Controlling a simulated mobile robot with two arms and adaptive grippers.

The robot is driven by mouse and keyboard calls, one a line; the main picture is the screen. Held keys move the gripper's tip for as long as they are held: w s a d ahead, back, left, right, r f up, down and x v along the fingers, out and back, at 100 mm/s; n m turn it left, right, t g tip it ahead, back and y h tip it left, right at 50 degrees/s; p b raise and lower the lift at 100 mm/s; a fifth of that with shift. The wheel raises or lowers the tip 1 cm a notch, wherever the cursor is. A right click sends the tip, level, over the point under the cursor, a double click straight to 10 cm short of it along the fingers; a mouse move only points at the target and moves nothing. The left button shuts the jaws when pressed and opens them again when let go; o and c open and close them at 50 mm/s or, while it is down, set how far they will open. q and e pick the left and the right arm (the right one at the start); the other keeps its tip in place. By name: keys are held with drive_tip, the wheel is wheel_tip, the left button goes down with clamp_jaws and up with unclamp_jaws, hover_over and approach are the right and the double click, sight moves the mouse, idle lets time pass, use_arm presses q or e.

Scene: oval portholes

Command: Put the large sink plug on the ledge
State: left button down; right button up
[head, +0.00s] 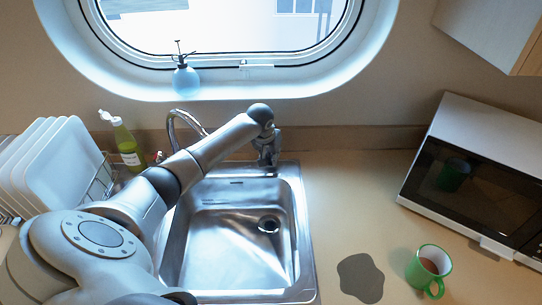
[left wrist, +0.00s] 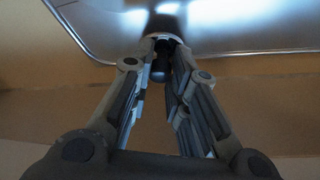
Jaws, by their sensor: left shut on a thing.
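My left gripper (head: 266,160) is over the back rim of the steel sink (head: 302,225), pointing down. In the left wrist view its fingers (left wrist: 166,52) are closed around a small dark knob (left wrist: 160,68), which I take to be part of the large sink plug. The rest of the plug is mostly hidden by the fingers. In the head view I cannot make the plug out. The white ledge (head: 300,88) runs below the oval porthole, behind and above the gripper. My right gripper is not in view.
A blue spray bottle (head: 185,80) stands on the ledge; the ledge right of it looks clear. The tap (head: 180,118) curves up left of my gripper. A green bottle (head: 128,148), dish rack (head: 102,180), green mug (head: 428,268) and microwave (head: 470,185) stand around.

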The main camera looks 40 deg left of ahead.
use_arm(q)
drive_tip(key=shift+f, duration=0.5)
drive_tip(key=shift+f, duration=0.15)
drive_tip(key=c, duration=1.4)
unclamp_jaws()
drive_tip(key=shift+s+r, duration=0.1)
drive_tip(key=shift+r, duration=0.5)
drive_tip(key=b+v, duration=0.1)
drive_tip(key=v, duration=1)
drive_tip(key=shift+s+b, duration=0.15)
drive_tip(key=shift+b, duration=0.2)
